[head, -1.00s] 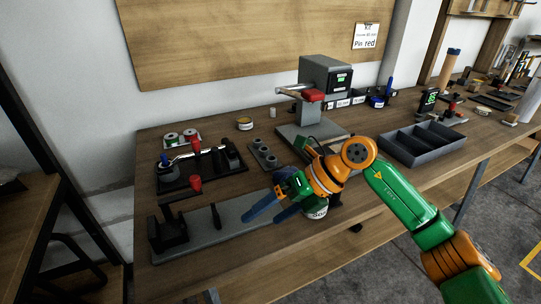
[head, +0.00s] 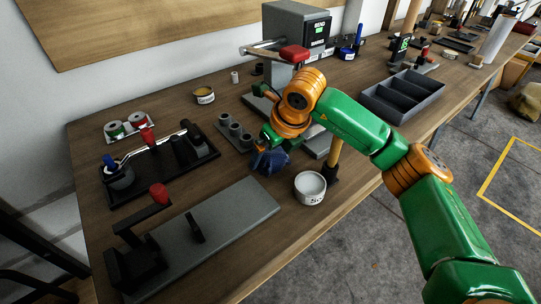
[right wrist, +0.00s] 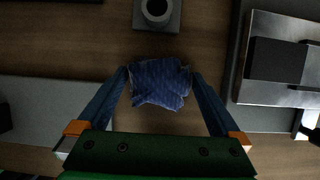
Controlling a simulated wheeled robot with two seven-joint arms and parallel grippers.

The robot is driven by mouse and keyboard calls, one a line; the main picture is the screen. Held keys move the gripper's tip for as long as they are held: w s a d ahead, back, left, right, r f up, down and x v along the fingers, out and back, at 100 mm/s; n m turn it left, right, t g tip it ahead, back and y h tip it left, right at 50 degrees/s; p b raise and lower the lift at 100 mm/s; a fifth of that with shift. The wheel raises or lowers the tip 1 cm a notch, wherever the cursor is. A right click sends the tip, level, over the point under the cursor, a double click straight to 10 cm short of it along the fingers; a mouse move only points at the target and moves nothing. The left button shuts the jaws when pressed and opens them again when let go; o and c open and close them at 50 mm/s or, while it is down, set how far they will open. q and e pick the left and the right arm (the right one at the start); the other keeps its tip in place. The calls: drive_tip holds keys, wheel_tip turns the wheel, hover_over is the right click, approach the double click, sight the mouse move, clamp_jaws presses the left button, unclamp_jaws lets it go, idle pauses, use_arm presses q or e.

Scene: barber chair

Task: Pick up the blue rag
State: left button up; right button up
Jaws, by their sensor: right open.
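The blue rag (right wrist: 160,88) lies crumpled on the wooden bench, seen in the right wrist view between the fingertips of my right gripper (right wrist: 160,73). The jaws are open, one finger on each side of the rag, close to its edges. I cannot tell whether they touch it. In the head view the rag (head: 272,163) is a dark blue lump below my right gripper (head: 262,151), partly hidden by the hand. My left gripper is out of view.
A round white tin (head: 310,188) stands just right of the rag, by a wooden handle (head: 334,159). A grey block with cups (head: 234,133) is behind it. A grey fixture plate (head: 215,229) lies front left, and a divided dark tray (head: 403,97) stands to the right.

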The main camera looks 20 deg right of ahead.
drive_tip(key=shift+r, duration=0.1)
drive_tip(key=c, duration=1.1)
wheel_tip(320, 180, up, 3)
drive_tip(key=shift+r, duration=0.2)
drive_tip(key=s+r, duration=0.3)
drive_tip(key=s, duration=0.1)
drive_tip(key=s+r+b, duration=0.1)
drive_tip(key=s+r, duration=0.2)
drive_tip(key=s, duration=0.2)
drive_tip(key=s+d+r, duration=0.1)
drive_tip(key=s+r, duration=0.2)
drive_tip(key=s, duration=0.2)
drive_tip(key=shift+d+r, duration=0.1)
drive_tip(key=shift+r, duration=0.2)
